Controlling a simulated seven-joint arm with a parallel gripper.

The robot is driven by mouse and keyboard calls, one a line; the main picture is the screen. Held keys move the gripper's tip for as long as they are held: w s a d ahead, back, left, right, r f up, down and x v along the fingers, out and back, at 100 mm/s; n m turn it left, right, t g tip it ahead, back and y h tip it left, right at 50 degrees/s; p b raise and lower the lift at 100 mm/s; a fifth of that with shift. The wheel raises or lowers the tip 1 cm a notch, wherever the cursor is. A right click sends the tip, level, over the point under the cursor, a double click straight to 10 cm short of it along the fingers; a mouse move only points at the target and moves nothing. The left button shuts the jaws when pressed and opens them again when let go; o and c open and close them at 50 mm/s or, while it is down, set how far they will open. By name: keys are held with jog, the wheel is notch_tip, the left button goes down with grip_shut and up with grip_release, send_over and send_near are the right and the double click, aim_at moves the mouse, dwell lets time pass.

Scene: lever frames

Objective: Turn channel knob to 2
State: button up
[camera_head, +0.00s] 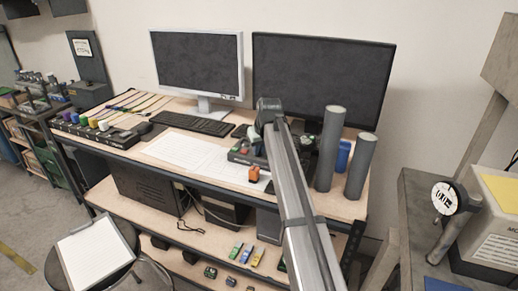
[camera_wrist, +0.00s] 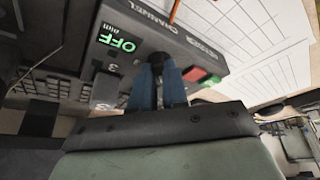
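In the wrist view, a dark grey box (camera_wrist: 205,52) carries the word CHANNEL and a display with green letters OFF (camera_wrist: 117,41). A black round knob (camera_wrist: 158,58) on its face sits at the tips of my gripper's two blue fingers (camera_wrist: 158,72). A narrow gap shows between the fingers. Whether they press on the knob is hidden, and so is the knob's setting. In the head view the box (camera_head: 240,156) stands on the desk, partly behind my arm; the fingers are hidden there.
A red button (camera_wrist: 194,74) and a green one (camera_wrist: 210,81) are beside the knob. Paper sheets (camera_head: 180,149), a keyboard (camera_head: 192,123) and two monitors (camera_head: 198,62) are on the desk. Grey cylinders (camera_head: 330,150) stand close right of my arm. An orange piece (camera_head: 254,174) is at the box's front.

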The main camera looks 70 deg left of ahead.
grip_shut()
jog(key=shift+m, duration=0.3)
jog(key=m+t, duration=0.1)
jog(key=m, duration=0.3)
jog(key=shift+s+t, duration=0.2)
jog(key=shift+t, duration=0.2)
jog(key=shift+s+a+m+t+h, duration=0.1)
jog(key=shift+m+t+h, duration=0.25)
jog(key=shift+m, duration=0.65)
jog(key=shift+a+m+t+h, duration=0.1)
jog(key=shift+m+t+h, duration=0.2)
jog(key=shift+m, duration=0.7)
jog(key=o, duration=0.6)
grip_release()
jog(key=shift+c, duration=0.2)
jog(key=shift+d, duration=0.1)
